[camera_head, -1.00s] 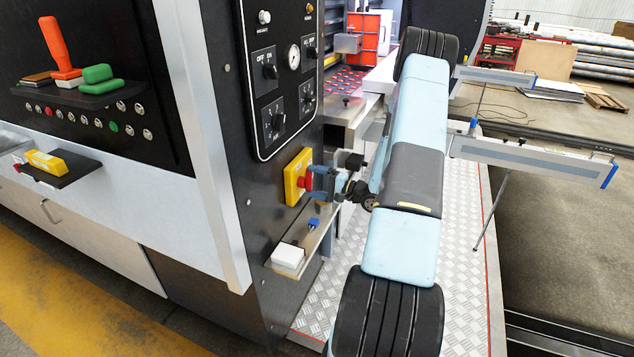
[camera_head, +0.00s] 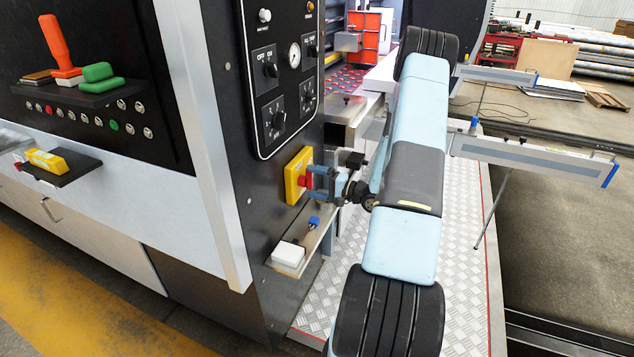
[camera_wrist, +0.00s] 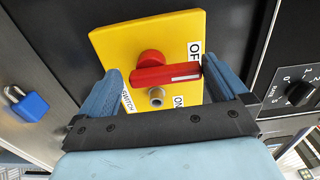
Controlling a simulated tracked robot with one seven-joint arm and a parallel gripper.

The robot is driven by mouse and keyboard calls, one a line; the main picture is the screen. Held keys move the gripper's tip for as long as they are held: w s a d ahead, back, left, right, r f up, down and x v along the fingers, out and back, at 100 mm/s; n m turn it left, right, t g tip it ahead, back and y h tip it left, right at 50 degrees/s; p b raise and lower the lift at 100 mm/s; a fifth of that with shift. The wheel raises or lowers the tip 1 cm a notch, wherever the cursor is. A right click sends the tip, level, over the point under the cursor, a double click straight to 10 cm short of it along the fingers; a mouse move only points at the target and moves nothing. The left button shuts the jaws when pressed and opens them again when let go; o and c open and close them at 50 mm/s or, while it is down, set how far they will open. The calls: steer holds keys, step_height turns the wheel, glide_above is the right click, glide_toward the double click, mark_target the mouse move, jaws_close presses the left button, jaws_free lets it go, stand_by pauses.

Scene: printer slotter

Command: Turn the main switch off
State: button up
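The main switch is a red rotary handle (camera_wrist: 168,73) on a yellow plate (camera_wrist: 122,45) at the machine's corner. In the wrist view the handle points right, its tip between the OFF label (camera_wrist: 195,48) and the ON label (camera_wrist: 179,101). A metal stub (camera_wrist: 156,95) sits just below the handle. The red handle (camera_head: 303,181) and yellow plate (camera_head: 292,187) also show in the head view. My gripper (camera_head: 313,178) is right at the switch, fingers apart, one on each side of the handle (camera_wrist: 162,68). The handle's tip is very near the right finger; contact is unclear.
A blue padlock (camera_wrist: 28,103) lies left of the plate in the wrist view. Below the switch, a ledge holds a white box (camera_head: 288,255). A black dial panel (camera_head: 282,80) is above the switch. Checkered floor plate (camera_head: 335,265) lies beneath my arm.

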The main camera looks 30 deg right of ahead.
steer(key=shift+r, duration=0.1)
steer(key=shift+s+d, duration=0.15)
steer(key=shift+d, duration=0.05)
steer(key=v, duration=1.3)
steer(key=shift+s, duration=0.1)
steer(key=s+a+r+n+g, duration=0.2)
steer(key=a+r+n+g, duration=0.3)
steer(key=a+r, duration=0.45)
steer(key=s+a+r+n+g, duration=0.2)
steer(key=a+r+g, duration=0.5)
steer(key=a+r, duration=0.25)
steer(key=s+a+r+n+t+h, duration=0.1)
steer(key=s+a+r+h, duration=0.3)
steer(key=s+r, duration=0.3)
steer(key=s+a+r+n+t+h, duration=0.2)
steer(key=s+a+r+h, duration=0.2)
steer(key=s+r+h, duration=0.3)
steer(key=shift+s+r, duration=0.75)
steer(key=shift+s, duration=1.1)
